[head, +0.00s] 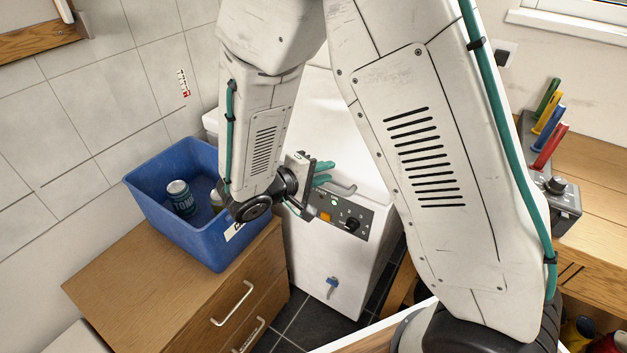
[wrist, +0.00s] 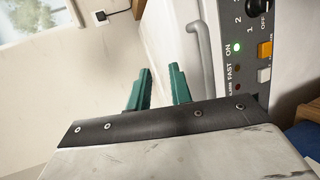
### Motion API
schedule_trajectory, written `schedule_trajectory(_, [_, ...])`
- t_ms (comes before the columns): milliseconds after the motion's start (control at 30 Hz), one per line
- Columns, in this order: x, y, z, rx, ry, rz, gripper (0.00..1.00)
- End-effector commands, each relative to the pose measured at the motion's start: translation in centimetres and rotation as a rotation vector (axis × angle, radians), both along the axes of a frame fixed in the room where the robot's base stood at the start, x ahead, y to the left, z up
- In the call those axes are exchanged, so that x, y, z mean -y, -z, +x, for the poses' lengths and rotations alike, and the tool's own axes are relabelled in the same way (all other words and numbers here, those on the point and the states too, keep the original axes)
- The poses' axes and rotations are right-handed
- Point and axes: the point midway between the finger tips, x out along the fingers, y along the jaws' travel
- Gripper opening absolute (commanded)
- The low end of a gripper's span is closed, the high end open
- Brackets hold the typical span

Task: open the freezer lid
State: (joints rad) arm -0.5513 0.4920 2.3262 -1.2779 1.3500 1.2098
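The white chest freezer (head: 335,276) stands behind the wooden drawer unit, partly hidden by my arm. Its lid (head: 345,135) looks down, though my arm covers much of it. A grey bar handle (head: 343,188) sits at the lid's front edge, above the control panel (head: 338,215). My gripper (head: 322,172) is beside the handle, on its left. In the wrist view, the two teal fingers of my gripper (wrist: 160,92) stand apart with nothing between them. The handle (wrist: 204,60) shows to the right of both fingers, and I see no clear contact.
A blue crate (head: 150,205) with cans in it stands on the drawer unit (head: 165,285), close left of my forearm. A wooden bench (head: 590,165) with coloured-handled tools (head: 548,145) is on the right. A dark tiled floor (head: 312,325) shows below the freezer.

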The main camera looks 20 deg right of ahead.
Motion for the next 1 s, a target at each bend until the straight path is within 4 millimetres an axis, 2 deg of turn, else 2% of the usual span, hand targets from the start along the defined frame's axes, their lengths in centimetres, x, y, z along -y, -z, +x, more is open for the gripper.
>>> schedule_trajectory(33, [-1.3,1.8,0.7,0.008,-0.063,-0.03,0.21])
schedule_trajectory(200, [-4.4,5.7,2.2,0.058,-0.214,-0.066,0.21])
schedule_trajectory(367, [-5.4,7.3,2.8,0.077,-0.273,-0.071,0.21])
schedule_trajectory(467, [-4.8,7.6,3.4,0.08,-0.277,-0.071,0.21])
schedule_trajectory(800, [-0.6,8.6,6.4,0.079,-0.274,-0.07,0.21])
schedule_trajectory(1000, [0.5,8.8,7.2,0.079,-0.276,-0.07,0.21])
